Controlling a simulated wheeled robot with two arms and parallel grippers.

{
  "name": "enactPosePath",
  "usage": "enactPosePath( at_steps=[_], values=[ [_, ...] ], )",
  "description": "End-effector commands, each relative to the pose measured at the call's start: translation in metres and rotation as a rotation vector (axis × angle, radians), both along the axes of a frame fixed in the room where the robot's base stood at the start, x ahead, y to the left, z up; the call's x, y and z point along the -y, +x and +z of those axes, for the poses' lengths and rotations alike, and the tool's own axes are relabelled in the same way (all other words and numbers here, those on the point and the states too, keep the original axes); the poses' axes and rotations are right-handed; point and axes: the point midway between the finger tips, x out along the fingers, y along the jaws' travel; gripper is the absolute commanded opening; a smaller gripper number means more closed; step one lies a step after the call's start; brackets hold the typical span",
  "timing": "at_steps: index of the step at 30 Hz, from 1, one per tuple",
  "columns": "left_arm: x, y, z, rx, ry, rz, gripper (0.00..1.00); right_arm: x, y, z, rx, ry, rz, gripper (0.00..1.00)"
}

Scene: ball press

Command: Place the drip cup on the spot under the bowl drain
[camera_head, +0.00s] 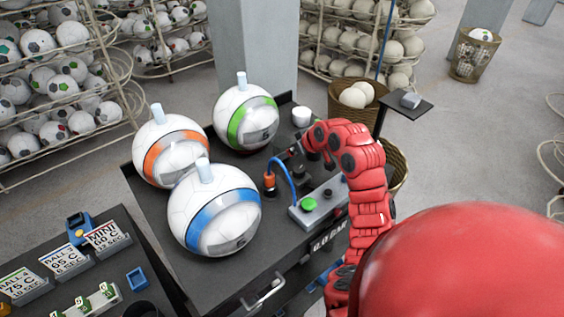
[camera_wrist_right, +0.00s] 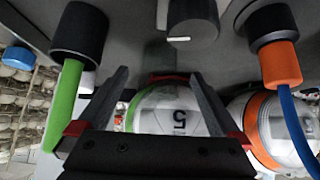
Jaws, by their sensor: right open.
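My right gripper (camera_head: 290,152) is over the bench, in front of the cup and above the blue hose. In the right wrist view my right gripper (camera_wrist_right: 158,75) has its two fingers spread with nothing held between them; the green-banded ball (camera_wrist_right: 165,108) shows beyond. I cannot make out the bowl drain or its spot. My left gripper is not in view.
An orange-banded ball (camera_head: 170,150) and a blue-banded ball (camera_head: 214,208) crowd the bench's left and middle. An orange hose fitting (camera_head: 269,181) and a control box with a green button (camera_head: 309,204) sit near my right arm. A basket (camera_head: 352,100) stands behind the bench.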

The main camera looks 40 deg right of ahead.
Motion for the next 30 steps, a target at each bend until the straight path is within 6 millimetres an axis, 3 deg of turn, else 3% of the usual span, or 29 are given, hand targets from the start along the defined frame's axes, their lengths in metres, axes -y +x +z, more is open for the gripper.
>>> enactPosePath(
  at_steps=[1, 7, 16, 26, 30],
  values=[
    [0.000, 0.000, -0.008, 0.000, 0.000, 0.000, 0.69, -0.001, 0.005, -0.009, -0.002, 0.001, 0.001, 1.00],
    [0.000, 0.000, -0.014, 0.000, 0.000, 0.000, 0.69, -0.001, 0.014, -0.016, -0.001, -0.001, 0.001, 1.00],
    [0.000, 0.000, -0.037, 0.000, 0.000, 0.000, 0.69, -0.003, 0.044, -0.045, 0.000, 0.002, -0.001, 1.00],
    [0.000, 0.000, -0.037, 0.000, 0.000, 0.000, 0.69, -0.003, 0.048, -0.048, 0.000, -0.001, 0.000, 1.00],
    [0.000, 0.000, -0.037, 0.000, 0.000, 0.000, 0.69, -0.003, 0.048, -0.048, 0.000, -0.001, -0.001, 0.75]
  ],
)
